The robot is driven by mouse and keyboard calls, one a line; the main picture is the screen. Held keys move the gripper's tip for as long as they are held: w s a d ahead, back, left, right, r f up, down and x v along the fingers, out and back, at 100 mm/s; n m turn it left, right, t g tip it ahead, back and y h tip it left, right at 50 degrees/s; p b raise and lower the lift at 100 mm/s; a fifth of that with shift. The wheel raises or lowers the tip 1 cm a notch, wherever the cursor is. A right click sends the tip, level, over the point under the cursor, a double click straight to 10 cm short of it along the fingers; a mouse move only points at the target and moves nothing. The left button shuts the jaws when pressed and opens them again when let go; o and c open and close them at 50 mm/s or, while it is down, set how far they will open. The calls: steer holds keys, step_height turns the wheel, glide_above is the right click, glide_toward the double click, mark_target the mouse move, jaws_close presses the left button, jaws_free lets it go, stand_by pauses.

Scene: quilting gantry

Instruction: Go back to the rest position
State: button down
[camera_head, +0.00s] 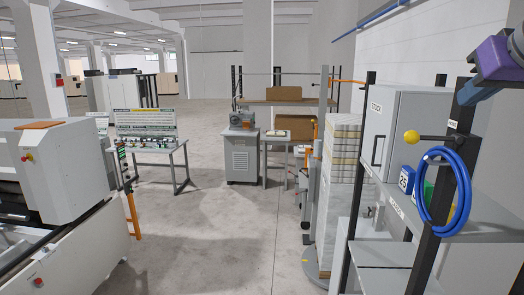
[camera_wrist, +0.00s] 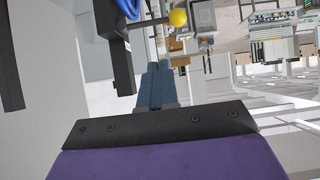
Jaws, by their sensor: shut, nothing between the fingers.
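In the wrist view my gripper (camera_wrist: 156,70) shows its two blue-grey fingers side by side, closed together with nothing between them. Its black plate and purple housing fill the bottom of that view. In the head view a purple part of my arm (camera_head: 495,58) is raised at the upper right, in front of the shelf rack. The fingers are clear of the yellow ball knob (camera_wrist: 178,18), which shows beyond their tips.
At the right, a shelf rack (camera_head: 452,110) holds a grey cabinet (camera_head: 397,118); a blue hose coil (camera_head: 464,190) hangs on its post. A yellow knob (camera_head: 411,137) sticks out there. A large white machine (camera_head: 65,170) stands left. The middle concrete floor (camera_head: 215,235) is clear.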

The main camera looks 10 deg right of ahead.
steer(key=a+f+g+y+b, duration=0.15)
steer(key=a+f+b, duration=0.35)
steer(key=f, duration=0.7)
steer(key=w+a+f+g+y+b, duration=0.1)
steer(key=a+f+g+b, duration=0.15)
steer(key=a+f, duration=0.7)
steer(key=a+f+g+y+b, duration=0.2)
steer(key=a+f+b, duration=0.15)
steer(key=f, duration=1.05)
steer(key=s+a+f+n+g+b, duration=0.1)
steer(key=s+a+f+g+b, duration=0.1)
steer(key=s+f, duration=0.5)
steer(key=s+a+f+g+h+b, duration=0.1)
steer(key=s+a+f+b, duration=0.3)
steer(key=f, duration=1.3)
steer(key=s+a+f+n+g+h+b, duration=0.1)
steer(key=s+a+f+g+b, duration=0.2)
steer(key=s+f, duration=0.8)
steer(key=shift+s+f+n+g+b, duration=0.3)
steer(key=shift+s+f+g+b, duration=0.15)
steer(key=shift+s, duration=0.2)
steer(key=shift+a, duration=0.1)
